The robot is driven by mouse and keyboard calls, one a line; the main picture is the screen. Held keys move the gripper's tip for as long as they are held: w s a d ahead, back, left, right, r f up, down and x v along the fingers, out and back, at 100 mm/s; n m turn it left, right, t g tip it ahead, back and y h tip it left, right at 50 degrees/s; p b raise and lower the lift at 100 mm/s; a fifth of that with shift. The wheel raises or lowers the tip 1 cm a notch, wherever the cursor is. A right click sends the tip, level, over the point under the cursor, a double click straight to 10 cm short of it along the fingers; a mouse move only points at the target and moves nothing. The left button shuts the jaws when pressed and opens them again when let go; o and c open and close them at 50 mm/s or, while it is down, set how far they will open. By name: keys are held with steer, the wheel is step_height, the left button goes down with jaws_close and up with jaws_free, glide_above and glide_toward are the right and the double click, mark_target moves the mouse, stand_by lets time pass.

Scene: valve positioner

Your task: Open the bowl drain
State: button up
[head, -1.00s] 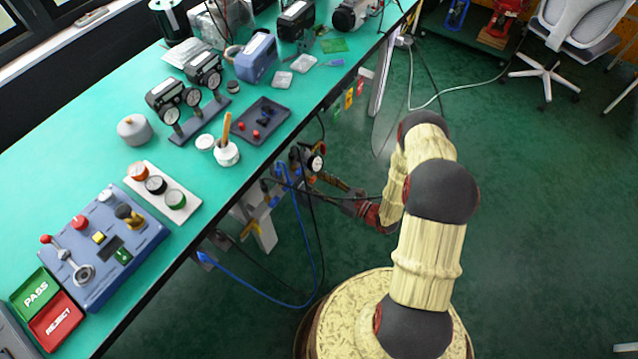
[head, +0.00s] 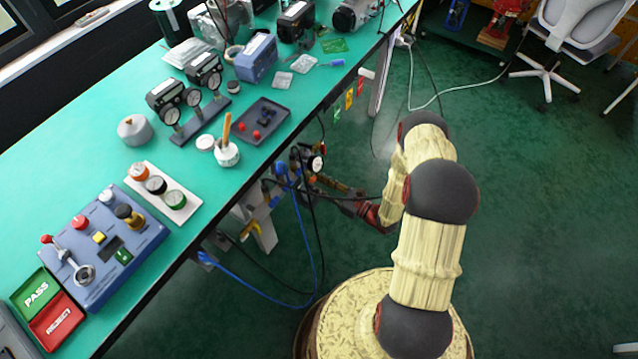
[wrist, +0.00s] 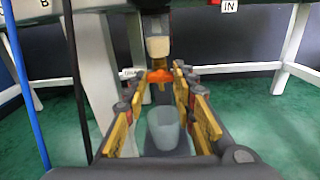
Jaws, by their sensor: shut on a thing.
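In the wrist view the filter bowl (wrist: 158,47) hangs upright under a dark body, pale and partly see-through. An orange drain knob (wrist: 160,76) sits at its lower end. My gripper (wrist: 163,82) has its yellow fingers on both sides of the knob and is shut on it, from the near side. A translucent cup (wrist: 164,128) shows lower down, between the fingers in the picture; I cannot tell what it rests on. In the head view my gripper (head: 325,183) is small, beside the fittings under the bench edge, and the drain is hidden there.
The green bench (head: 105,165) runs along the left, with gauges and a control box (head: 105,250) on it. A blue hose (head: 262,298) and dark cables hang close to my gripper. A white leg (wrist: 93,70) stands left of it.

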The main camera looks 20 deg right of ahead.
steer(key=shift+m+p, duration=1.6)
steer(key=shift+m, duration=7.1)
steer(key=shift+f, duration=0.1)
steer(key=o, duration=1.2)
steer(key=shift+c, duration=0.2)
steer(key=v, duration=1.2)
